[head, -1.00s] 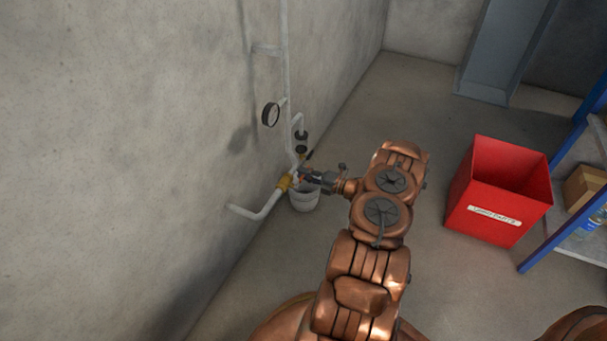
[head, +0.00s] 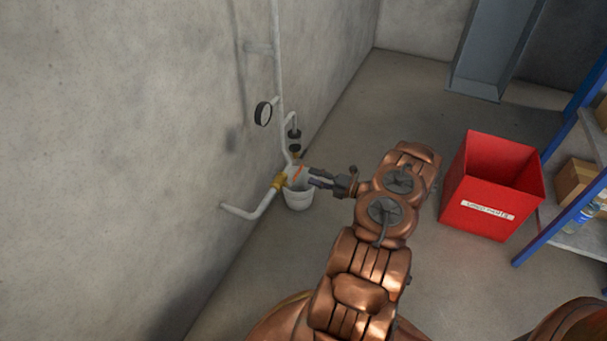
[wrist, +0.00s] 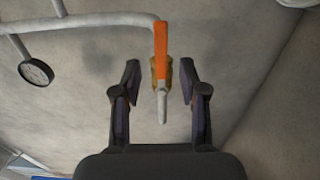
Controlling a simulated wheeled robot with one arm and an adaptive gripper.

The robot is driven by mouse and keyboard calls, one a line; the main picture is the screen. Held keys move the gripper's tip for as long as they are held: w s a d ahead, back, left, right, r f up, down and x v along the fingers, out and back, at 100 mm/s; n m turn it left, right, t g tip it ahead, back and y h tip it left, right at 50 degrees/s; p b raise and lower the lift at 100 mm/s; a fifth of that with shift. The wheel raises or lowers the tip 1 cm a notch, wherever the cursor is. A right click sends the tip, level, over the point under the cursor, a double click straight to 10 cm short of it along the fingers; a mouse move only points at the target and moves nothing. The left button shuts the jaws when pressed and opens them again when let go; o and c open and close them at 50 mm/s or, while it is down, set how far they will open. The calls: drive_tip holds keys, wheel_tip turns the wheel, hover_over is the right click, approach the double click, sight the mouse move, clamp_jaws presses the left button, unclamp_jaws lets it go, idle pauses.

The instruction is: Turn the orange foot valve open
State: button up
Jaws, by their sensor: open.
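The foot valve has an orange lever (wrist: 160,45) and a brass body (wrist: 167,75) in the wrist view. A white pipe stub (wrist: 162,108) runs down from the body, and the lever appears roughly in line with it. My gripper (wrist: 159,72) is open, its fingers left and right of the valve body with gaps on both sides. Nothing is held. In the head view the orange lever (head: 296,170) shows low on the wall piping, and my gripper (head: 313,177) is just right of it. Contact cannot be told there.
A white bucket (head: 298,199) stands below the valve. A round gauge (head: 263,113) and black knobs (head: 294,134) are on the pipes above. A red bin (head: 490,190) and a blue-framed shelf (head: 560,215) stand at right. Floor between bin and wall is clear.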

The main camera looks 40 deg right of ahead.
drive_tip(key=v, duration=0.5)
drive_tip(key=shift+s+d, duration=0.1)
drive_tip(key=shift+s, duration=0.25)
idle(0.3)
